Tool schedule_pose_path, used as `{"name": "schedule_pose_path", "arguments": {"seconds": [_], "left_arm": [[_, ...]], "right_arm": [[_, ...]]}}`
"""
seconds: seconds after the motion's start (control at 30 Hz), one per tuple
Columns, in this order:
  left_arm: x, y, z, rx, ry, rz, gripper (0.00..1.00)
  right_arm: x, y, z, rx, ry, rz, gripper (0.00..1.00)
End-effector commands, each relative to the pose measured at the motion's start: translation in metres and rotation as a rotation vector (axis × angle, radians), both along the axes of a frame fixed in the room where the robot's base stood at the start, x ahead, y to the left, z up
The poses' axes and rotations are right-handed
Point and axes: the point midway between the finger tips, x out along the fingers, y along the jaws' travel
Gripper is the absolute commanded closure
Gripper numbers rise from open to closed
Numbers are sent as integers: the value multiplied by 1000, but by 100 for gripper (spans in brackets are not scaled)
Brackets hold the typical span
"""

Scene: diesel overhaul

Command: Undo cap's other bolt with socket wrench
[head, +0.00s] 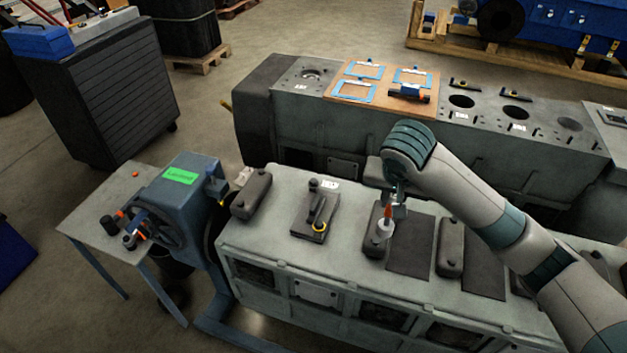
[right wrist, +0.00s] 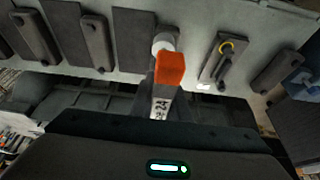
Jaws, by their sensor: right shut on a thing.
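My right gripper (head: 398,203) is shut on the socket wrench (head: 387,213), which has an orange section and a pale grey round socket at its lower end. In the right wrist view the wrench (right wrist: 170,69) points away from the gripper, with its silver part marked 24. My left gripper is not in view.
Other dark caps (head: 251,196) (head: 450,250) stand on the block. A dark plate (head: 316,215) carries a black part and a yellow ring. A board with blue frames (head: 381,82) lies on the rear block. A blue-grey stand (head: 184,190) and small table (head: 120,195) are left.

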Motion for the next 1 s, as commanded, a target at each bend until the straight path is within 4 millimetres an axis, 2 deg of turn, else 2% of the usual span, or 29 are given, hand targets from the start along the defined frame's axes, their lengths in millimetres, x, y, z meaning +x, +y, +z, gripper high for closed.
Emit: {"name": "schedule_pose_path", "arguments": {"seconds": [0.17,0.37,0.67,0.8,1.0], "left_arm": [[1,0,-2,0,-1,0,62],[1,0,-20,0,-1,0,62],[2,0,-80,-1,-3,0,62],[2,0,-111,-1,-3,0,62],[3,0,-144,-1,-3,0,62]], "right_arm": [[0,0,-1,0,-2,3,100],[-1,-2,-10,1,-11,34,100],[-13,-11,-41,2,-26,155,100],[-25,-17,-58,0,-26,223,100],[-42,-24,-77,-1,-14,298,100]]}}
